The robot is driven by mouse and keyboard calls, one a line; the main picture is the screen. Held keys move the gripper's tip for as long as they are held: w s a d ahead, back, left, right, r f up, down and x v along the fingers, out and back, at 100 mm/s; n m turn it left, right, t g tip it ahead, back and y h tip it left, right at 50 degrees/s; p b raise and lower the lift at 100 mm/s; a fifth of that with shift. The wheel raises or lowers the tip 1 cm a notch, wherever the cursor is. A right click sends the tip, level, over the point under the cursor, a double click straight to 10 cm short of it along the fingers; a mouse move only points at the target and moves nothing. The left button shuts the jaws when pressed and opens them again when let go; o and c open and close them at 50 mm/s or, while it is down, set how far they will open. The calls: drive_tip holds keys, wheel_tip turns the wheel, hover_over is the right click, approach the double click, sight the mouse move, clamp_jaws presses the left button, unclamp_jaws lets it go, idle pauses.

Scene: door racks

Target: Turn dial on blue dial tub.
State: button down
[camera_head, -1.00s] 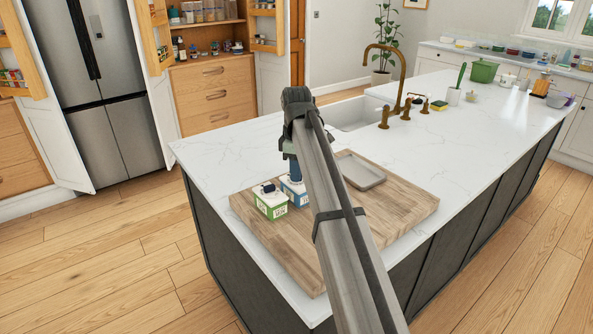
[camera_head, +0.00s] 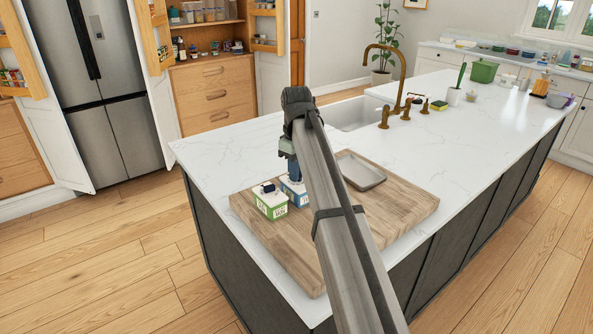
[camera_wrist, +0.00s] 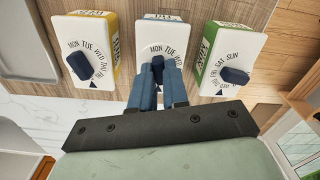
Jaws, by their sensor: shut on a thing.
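The blue dial tub (camera_head: 294,189) stands on the wooden board, partly hidden behind my arm. In the wrist view it is the middle tub (camera_wrist: 166,34), with a white top printed with weekday names. My gripper (camera_wrist: 158,75) is over this tub, its blue fingers on either side of the dark dial knob (camera_wrist: 157,63), shut on it. The knob is mostly hidden between the fingers. In the head view my gripper (camera_head: 293,172) comes down from above onto the blue tub.
A green dial tub (camera_head: 271,201) stands close beside the blue one. A yellow-sided dial tub (camera_wrist: 92,45) stands on its other side. A grey tray (camera_head: 361,171) lies on the wooden board (camera_head: 400,205). The white counter beyond is mostly clear.

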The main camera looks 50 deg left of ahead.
drive_tip(key=c, duration=1.1)
unclamp_jaws()
drive_tip(key=shift+r, duration=0.1)
wheel_tip(320, 180, up, 14)
drive_tip(key=shift+f, duration=0.15)
